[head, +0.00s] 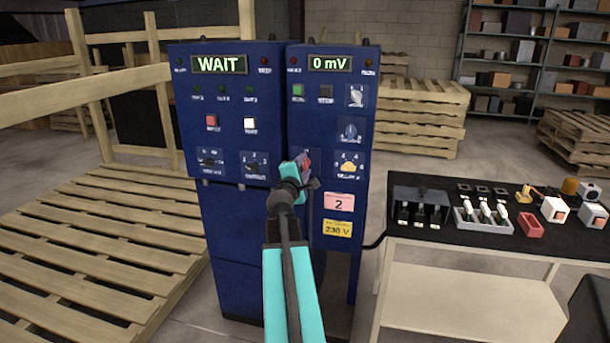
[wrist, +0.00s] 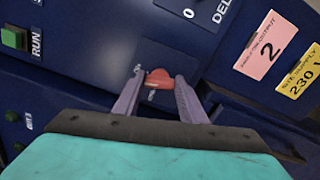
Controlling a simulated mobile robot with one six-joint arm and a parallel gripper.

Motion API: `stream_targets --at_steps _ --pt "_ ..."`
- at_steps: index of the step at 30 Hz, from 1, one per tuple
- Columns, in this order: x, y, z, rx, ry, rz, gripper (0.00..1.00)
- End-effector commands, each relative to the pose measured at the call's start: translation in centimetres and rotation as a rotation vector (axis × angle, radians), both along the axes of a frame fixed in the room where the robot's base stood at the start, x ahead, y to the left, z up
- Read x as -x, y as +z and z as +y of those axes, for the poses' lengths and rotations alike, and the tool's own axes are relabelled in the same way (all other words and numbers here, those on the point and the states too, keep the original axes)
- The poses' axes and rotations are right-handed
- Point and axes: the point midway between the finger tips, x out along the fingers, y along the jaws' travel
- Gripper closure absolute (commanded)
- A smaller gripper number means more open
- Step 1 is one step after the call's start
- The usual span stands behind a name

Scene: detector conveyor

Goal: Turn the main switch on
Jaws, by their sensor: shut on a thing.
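The main switch looks to be the red knob (head: 307,166) on the lower front of the right blue cabinet (head: 318,225). The red knob (wrist: 159,78) also shows in the wrist view, between my two fingers. My gripper (head: 304,167) is at the cabinet face and shut on this knob. In the wrist view my gripper (wrist: 157,92) has one finger on each side of it. My arm and gripper hide much of the switch plate in the head view, so its markings and exact position cannot be read. The cabinet's display (head: 330,64) reads 0 mV.
Other knobs sit close by, including a yellow one (head: 348,166) to the right. The left blue cabinet (head: 235,130) shows WAIT. A table (head: 470,235) with parts stands right, pallets (head: 90,240) lie left.

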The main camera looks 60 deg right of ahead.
Motion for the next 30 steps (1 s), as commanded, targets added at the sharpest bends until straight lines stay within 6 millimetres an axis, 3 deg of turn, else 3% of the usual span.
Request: stream_targets --at_steps 12,30 --pt "-0.39 -0.38 0.25 -0.069 0.009 -0.216 0.85" --pt "-0.35 -0.19 0.25 -0.085 0.008 -0.261 0.85"
